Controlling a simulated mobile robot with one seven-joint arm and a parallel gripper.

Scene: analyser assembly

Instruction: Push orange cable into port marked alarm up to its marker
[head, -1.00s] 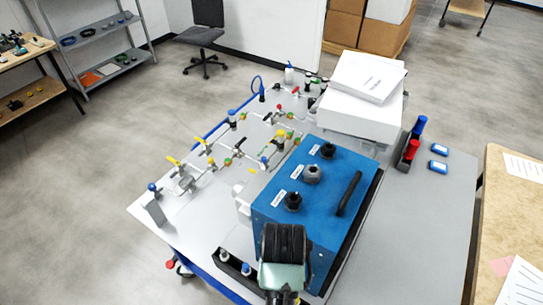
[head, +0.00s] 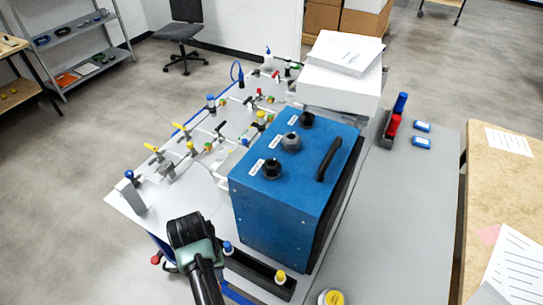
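The blue analyser box (head: 270,215) stands on the grey table. Three round cable ports sit in a row along its top: a near black one (head: 272,168), a middle dark grey one (head: 291,142) and a far black one (head: 307,120). Each has a small white label beside it, too small to read, so I cannot tell which is marked alarm. I see no orange cable. Part of my arm, teal and black, shows at the lower left, in front of the box's left corner. My gripper's fingers do not show.
A black handle (head: 328,158) rises from the box top. A dark rack (head: 262,272) with blue- and yellow-capped items lies in front. Valves and tubing (head: 190,148) fill the left. White boxes (head: 338,90) stand behind. The table's right side is mostly clear.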

